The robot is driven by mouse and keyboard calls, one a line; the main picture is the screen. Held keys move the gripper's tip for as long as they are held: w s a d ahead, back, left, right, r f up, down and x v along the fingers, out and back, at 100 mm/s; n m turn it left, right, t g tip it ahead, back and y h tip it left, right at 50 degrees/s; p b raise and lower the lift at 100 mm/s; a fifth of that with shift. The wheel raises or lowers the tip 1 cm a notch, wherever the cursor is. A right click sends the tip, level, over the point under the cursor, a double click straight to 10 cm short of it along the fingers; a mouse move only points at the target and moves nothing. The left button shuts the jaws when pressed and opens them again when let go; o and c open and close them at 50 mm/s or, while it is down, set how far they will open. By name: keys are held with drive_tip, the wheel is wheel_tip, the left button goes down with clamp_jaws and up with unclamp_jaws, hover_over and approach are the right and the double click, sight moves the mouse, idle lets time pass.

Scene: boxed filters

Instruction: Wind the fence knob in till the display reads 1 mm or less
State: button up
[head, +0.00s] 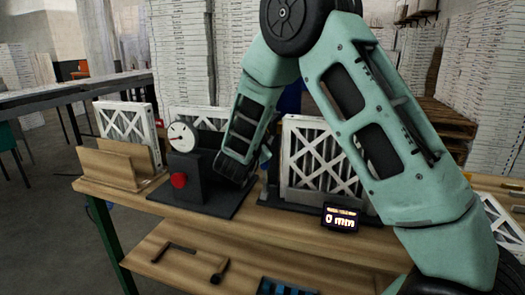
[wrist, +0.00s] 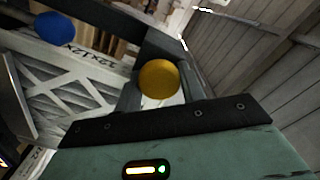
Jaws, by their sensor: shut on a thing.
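The display (head: 341,218) on the bench's front edge reads 0 mm. A yellow round knob (wrist: 158,80) sits between the fingers of my gripper (wrist: 161,88) in the wrist view, and the gripper is shut on it. A blue round knob (wrist: 55,27) is apart, at the upper left of that view. A white lattice-faced filter (head: 315,165) stands upright on a dark fixture (head: 283,203) on the bench; its printed edge also shows in the wrist view (wrist: 92,60). In the head view my arm hides the gripped knob and most of the gripper.
A dial gauge (head: 181,138) stands on a dark block with a red button (head: 179,181), left of my arm. A wooden holder (head: 118,165) with another filter is at the bench's left end. A lower shelf (head: 200,262) holds tools. Tall stacks of boxes stand behind.

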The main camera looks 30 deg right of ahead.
drive_tip(key=shift+f+m+b, duration=0.25)
drive_tip(key=shift+m+b, duration=0.55)
drive_tip(key=shift+b, duration=0.45)
drive_tip(key=shift+r, duration=0.15)
drive_tip(key=o, duration=0.9)
drive_tip(key=shift+o, duration=0.2)
drive_tip(key=b+v, duration=0.4)
drive_tip(key=v, duration=1.3)
drive_tip(key=shift+s, duration=0.25)
drive_tip(key=shift+a, duration=0.15)
